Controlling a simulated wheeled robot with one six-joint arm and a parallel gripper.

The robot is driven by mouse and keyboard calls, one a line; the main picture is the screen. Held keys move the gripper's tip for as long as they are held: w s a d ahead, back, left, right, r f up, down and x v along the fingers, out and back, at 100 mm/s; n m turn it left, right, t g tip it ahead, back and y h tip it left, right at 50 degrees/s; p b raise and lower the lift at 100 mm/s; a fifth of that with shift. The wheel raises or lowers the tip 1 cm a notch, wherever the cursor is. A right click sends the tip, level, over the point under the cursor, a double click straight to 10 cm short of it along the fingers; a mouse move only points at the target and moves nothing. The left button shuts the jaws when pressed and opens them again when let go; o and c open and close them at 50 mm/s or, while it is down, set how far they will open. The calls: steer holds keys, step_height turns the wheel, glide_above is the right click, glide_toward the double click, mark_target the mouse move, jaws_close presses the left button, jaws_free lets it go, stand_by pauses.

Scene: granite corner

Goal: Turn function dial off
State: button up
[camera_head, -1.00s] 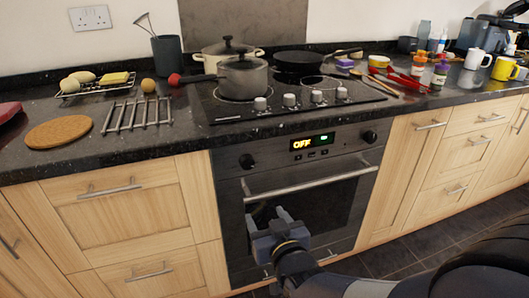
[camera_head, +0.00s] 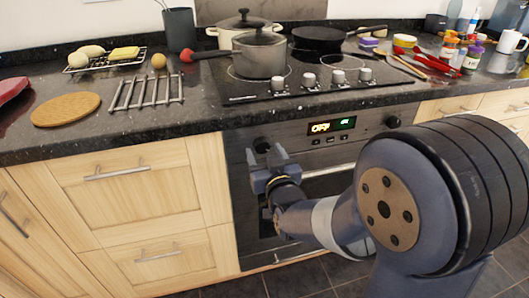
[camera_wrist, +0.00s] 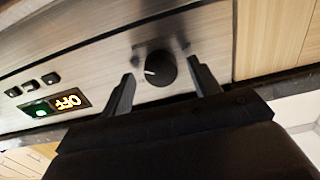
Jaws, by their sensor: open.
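The oven's left dial (camera_head: 262,145), a round black knob, is on the control panel, partly hidden by my gripper (camera_head: 268,168) in the head view. My gripper is open just in front of it. In the wrist view the dial (camera_wrist: 156,68) shows between the two fingers of my gripper (camera_wrist: 161,76), with a gap on each side and a pale pointer mark. The oven display (camera_head: 331,127) reads OFF in yellow, with a smaller green sign beside it. A second black dial (camera_head: 393,122) is at the panel's right. No dial label is readable.
The oven door handle (camera_head: 328,170) runs below the panel, partly behind my arm. The hob (camera_head: 300,92) above has several silver knobs, two pots and a frying pan (camera_head: 320,34). Wooden drawers (camera_head: 125,190) stand to the left.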

steer(key=shift+w+a, duration=0.1)
steer(key=shift+w, duration=0.35)
steer(key=c, duration=1)
